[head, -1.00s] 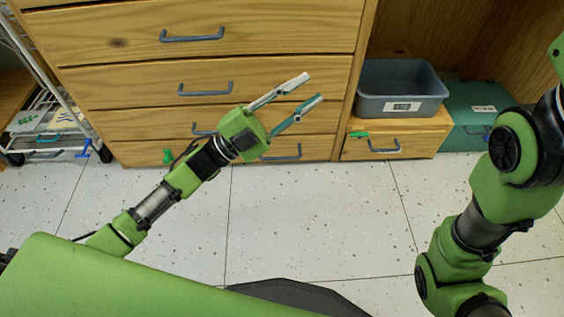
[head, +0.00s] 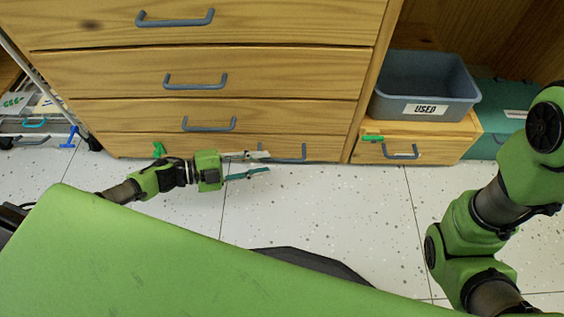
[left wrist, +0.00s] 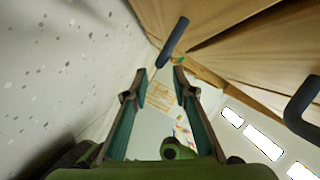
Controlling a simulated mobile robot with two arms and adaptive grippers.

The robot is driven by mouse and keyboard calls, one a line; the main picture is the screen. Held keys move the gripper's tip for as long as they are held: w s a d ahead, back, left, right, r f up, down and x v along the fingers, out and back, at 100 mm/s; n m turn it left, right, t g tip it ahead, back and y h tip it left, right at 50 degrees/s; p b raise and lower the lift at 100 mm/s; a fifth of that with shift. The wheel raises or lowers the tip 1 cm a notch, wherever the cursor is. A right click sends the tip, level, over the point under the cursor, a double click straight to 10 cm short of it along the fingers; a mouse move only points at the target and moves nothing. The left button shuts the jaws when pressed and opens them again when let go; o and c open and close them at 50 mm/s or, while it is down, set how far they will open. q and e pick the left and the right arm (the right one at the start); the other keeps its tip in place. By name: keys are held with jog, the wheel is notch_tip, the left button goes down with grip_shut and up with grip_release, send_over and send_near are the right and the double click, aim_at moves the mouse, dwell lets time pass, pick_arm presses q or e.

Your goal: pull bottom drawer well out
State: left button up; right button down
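The bottom drawer (head: 130,146) is the lowest wooden front of the cabinet and looks shut. Its grey-blue bar handle (head: 290,152) sits towards the right of the front. My left gripper (head: 268,163) is low in front of this drawer, pointing right, with its two fingers apart and nothing between them. Its tips are just left of the handle. In the left wrist view a dark bar handle (left wrist: 173,42) lies just beyond the open fingertips (left wrist: 161,72); contact cannot be told. My right arm is at the right, its gripper out of frame.
Drawers with bar handles (head: 208,126) are above. To the right stand a small wooden drawer unit (head: 435,150), a grey bin (head: 425,108) marked USED and a teal case (head: 500,120). A white rack (head: 45,128) is at the left. The speckled floor (head: 330,210) in front is clear.

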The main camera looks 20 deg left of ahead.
aim_at(282, 159)
pick_arm(q)
jog(key=b+x, duration=0.2)
jog(key=x, duration=0.4)
jog(key=shift+a, duration=0.1)
jog(key=shift+w+d+b, duration=0.25)
jog(key=shift+d+b, duration=0.1)
jog(key=shift+d, duration=0.05)
grip_shut()
